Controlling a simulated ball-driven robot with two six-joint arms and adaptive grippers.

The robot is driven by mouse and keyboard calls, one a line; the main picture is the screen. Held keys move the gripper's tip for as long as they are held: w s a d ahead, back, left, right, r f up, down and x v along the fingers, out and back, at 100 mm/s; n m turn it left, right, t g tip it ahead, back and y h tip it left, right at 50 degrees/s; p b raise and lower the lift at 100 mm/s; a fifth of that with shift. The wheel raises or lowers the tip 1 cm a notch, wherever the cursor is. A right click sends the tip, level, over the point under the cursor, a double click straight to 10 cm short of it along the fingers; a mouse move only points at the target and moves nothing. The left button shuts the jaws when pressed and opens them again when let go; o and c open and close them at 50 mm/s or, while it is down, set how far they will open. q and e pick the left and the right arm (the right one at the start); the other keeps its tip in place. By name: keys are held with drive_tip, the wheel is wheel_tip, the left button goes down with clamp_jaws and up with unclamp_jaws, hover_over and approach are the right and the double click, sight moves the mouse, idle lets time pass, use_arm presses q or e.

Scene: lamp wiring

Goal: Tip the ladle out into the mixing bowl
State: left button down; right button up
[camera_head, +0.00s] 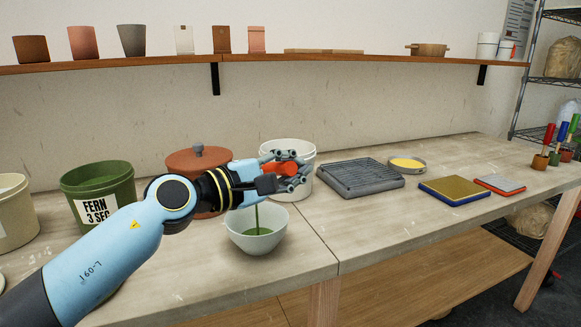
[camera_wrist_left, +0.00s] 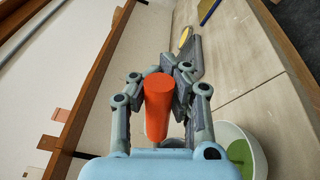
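My left gripper (camera_head: 290,170) is shut on the orange-red handle of the ladle (camera_head: 280,169), above and slightly right of the mixing bowl. The handle also shows between the fingers in the left wrist view (camera_wrist_left: 157,105). The ladle's cup is hidden behind my gripper and wrist in the head view. The white mixing bowl (camera_head: 256,244) stands on the table below my wrist, with green liquid in it. A thin green stream (camera_head: 257,217) runs down into the bowl. The bowl also shows at lower right in the wrist view (camera_wrist_left: 228,131). My right gripper is not in view.
A green bucket labelled FERN (camera_head: 98,187) stands left, a lidded terracotta pot (camera_head: 180,160) and a white bucket (camera_head: 300,150) behind my gripper. A dark grid rack (camera_head: 360,175), a yellow-filled dish (camera_head: 407,164) and flat pads (camera_head: 455,190) lie right. The front right tabletop is clear.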

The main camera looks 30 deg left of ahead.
use_arm(q)
drive_tip(key=shift+s+d+f+m+b, duration=0.15)
drive_tip(key=shift+d+f+m+b, duration=0.2)
drive_tip(key=shift+f+b, duration=0.3)
drive_tip(key=shift+s+d+f+m+b, duration=0.1)
drive_tip(key=shift+d+f+m+b, duration=0.3)
drive_tip(key=shift+b, duration=0.4)
drive_tip(key=shift+s+d+f+m+b, duration=0.2)
drive_tip(key=shift+f+m+b, duration=0.25)
drive_tip(key=shift+f+b, duration=0.2)
idle(1.2)
